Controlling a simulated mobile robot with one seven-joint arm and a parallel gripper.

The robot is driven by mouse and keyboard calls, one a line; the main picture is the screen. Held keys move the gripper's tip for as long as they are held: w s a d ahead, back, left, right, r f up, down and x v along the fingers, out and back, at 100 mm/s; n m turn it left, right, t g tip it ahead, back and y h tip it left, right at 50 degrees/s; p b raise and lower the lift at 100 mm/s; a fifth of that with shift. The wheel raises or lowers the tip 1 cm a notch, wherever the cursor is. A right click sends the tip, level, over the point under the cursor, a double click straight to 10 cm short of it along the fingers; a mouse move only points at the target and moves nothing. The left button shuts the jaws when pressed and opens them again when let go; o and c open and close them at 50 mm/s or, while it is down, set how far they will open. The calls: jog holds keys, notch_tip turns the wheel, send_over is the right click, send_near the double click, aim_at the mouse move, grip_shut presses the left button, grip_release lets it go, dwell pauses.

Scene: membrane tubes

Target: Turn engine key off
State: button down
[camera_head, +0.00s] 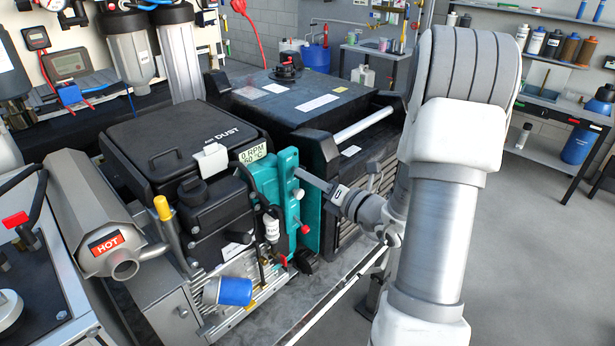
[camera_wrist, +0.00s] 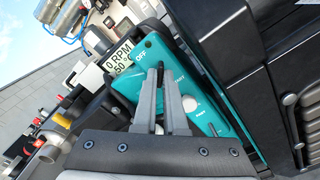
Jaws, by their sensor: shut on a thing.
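The teal engine panel (camera_head: 285,205) stands upright on the engine's right side; it also shows in the wrist view (camera_wrist: 213,122), with an OFF label near its upper end. My gripper (camera_head: 300,174) reaches in from the right with its fingertips at the panel's upper part. In the wrist view my gripper (camera_wrist: 161,70) has its two grey fingers close together just below the OFF label, shut on the engine key. The key itself is hidden between the fingertips, so its angle cannot be told. A pale round knob (camera_wrist: 189,103) sits beside the fingers on the panel.
A small display (camera_head: 254,155) reads 0 RPM. A black AIR/DUST box (camera_head: 180,140) and a large dark box (camera_head: 300,95) stand behind. A muffler marked HOT (camera_head: 100,220) and a blue filter (camera_head: 235,291) are at the left and front.

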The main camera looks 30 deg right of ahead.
jog(key=shift+n+b, duration=0.3)
jog(key=shift+b, duration=0.1)
jog(key=n+b, duration=0.1)
jog(key=b, duration=0.1)
jog(key=n+b, duration=0.3)
jog(key=n, duration=0.1)
jog(key=shift+f+b, duration=0.25)
jog(key=shift+b, duration=0.15)
jog(key=n+b, duration=0.3)
jog(key=shift+r+b, duration=0.2)
jog(key=shift+b, duration=0.1)
jog(key=shift+n, duration=0.3)
jog(key=c, duration=1)
grip_release()
jog(key=shift+s, duration=0.1)
jog(key=b+v, duration=0.1)
jog(key=v, duration=1.6)
jog(key=shift+s+d+r, duration=0.1)
